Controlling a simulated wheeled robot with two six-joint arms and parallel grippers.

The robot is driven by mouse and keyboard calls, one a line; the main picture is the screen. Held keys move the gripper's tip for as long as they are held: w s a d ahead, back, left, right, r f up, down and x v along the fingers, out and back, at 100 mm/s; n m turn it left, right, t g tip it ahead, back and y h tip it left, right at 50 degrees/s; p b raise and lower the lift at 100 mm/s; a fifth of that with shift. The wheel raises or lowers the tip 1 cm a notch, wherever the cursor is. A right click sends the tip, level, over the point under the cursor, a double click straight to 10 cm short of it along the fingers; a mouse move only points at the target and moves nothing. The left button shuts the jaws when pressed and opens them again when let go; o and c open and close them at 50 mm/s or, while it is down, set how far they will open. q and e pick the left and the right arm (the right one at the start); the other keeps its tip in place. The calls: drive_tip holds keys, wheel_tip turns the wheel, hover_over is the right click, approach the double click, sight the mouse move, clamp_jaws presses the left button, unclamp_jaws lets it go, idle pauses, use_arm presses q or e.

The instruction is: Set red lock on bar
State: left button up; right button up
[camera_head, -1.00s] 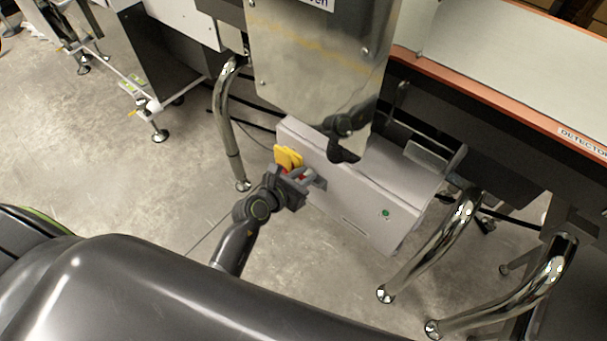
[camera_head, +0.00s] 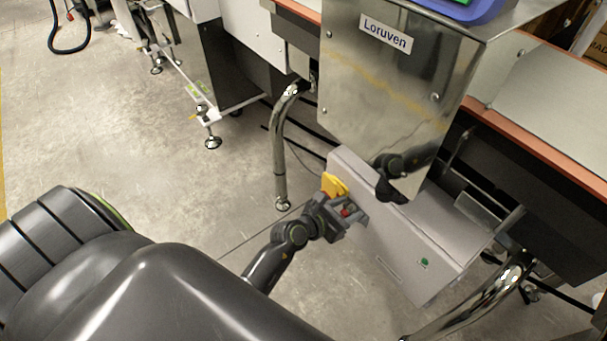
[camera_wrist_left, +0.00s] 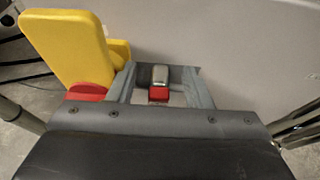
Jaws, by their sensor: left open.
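My left gripper (camera_head: 354,214) is open at the side of a light grey cabinet, beside a yellow handle (camera_head: 334,186). A small red lock (camera_head: 345,211) shows between its fingers. In the left wrist view, the red lock (camera_wrist_left: 159,93) with a grey metal part above it sits between the two spread fingers, with gaps on both sides. The yellow handle (camera_wrist_left: 68,45) stands just left of the fingers, with a red piece (camera_wrist_left: 87,92) at its base. I cannot make out the bar or whether the lock hangs on it. My right gripper is not in view.
The grey cabinet (camera_head: 400,243) has a green button (camera_head: 424,262). A shiny steel housing (camera_head: 385,90) overhangs it and mirrors my arm. Bent chrome legs (camera_head: 279,150) stand on either side. The concrete floor (camera_head: 120,190) at left is open.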

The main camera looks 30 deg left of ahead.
use_arm(q)
drive_tip(key=p+v, duration=0.2)
drive_tip(key=v, duration=1.5)
drive_tip(key=shift+s+p, duration=0.25)
drive_tip(key=shift+p, duration=0.1)
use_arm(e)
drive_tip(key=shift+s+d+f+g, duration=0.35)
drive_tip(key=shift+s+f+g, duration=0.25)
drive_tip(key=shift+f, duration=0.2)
use_arm(q)
drive_tip(key=shift+r, duration=0.2)
